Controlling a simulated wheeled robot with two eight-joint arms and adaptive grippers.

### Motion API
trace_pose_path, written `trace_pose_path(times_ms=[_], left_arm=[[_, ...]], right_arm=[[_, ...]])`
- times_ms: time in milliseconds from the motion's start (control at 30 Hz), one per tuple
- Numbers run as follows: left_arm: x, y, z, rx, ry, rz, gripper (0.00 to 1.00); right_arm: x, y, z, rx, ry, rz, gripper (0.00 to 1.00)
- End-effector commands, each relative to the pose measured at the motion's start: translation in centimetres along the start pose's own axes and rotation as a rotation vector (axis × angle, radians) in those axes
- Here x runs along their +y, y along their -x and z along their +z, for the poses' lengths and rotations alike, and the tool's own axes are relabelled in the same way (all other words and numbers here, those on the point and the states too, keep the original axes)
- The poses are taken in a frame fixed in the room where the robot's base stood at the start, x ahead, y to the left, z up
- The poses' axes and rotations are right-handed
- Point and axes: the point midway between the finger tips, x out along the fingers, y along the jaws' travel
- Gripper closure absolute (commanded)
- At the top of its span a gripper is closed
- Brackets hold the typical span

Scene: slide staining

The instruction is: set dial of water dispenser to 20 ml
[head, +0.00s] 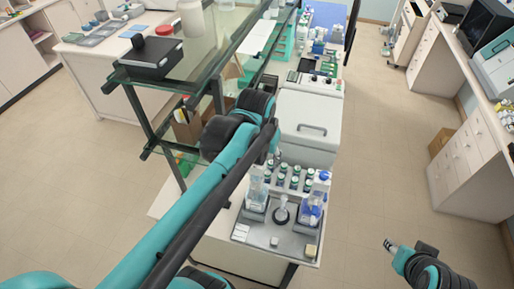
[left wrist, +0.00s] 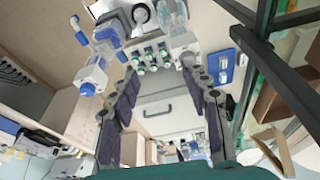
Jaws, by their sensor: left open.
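Two clear dispenser bottles stand upright on a grey tray (head: 262,233) in the head view. The right one (head: 316,192) has blue parts; the left one (head: 257,190) is paler. I cannot tell which holds water, and no dial marking is readable. In the left wrist view, a white-and-blue dispenser (left wrist: 97,60) is at upper left and a clear bottle (left wrist: 172,15) at the top. My left gripper (left wrist: 159,68) is open and empty, apart from both; in the head view my own arm mostly hides it. My right gripper (head: 390,245) is at lower right, away from the tray.
Several green-capped bottles (head: 294,182) stand behind the dispensers. A grey-white lidded box (head: 311,122) is farther back. A glass shelf frame (head: 150,115) stands close on the left of my left arm. The floor right of the bench is clear.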

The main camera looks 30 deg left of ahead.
Motion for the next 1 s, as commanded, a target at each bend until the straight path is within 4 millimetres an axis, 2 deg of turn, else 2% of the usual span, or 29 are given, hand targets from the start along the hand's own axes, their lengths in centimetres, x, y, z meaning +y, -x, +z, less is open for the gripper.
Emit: trace_pose_path(times_ms=[33,100,200,333,533,800,1000], left_arm=[[-0.8,-0.3,-1.3,-0.043,0.02,-0.005,0.53],[-1.9,-0.6,-2.5,-0.107,0.045,-0.01,0.53],[-3.2,-1.2,-4.0,-0.186,0.074,-0.014,0.53],[-4.4,-1.8,-5.0,-0.25,0.098,-0.015,0.53],[-4.8,-2.9,-5.1,-0.276,0.106,-0.015,0.53],[-4.7,-7.1,-3.9,-0.274,0.105,-0.015,0.53],[-4.7,-9.1,-3.4,-0.273,0.105,-0.015,0.53]], right_arm=[[0.0,-0.1,0.1,0.0,0.0,0.0,0.6],[0.0,-0.1,0.1,0.0,0.0,0.0,0.6],[0.0,-0.1,0.1,0.0,0.0,0.0,0.6],[0.0,-0.1,0.1,0.0,0.0,0.0,0.6],[0.0,-0.1,0.0,0.0,0.0,0.0,0.6],[0.0,0.1,-0.1,0.0,0.0,0.0,0.6],[0.0,0.1,-0.1,0.0,0.0,0.0,0.6]])
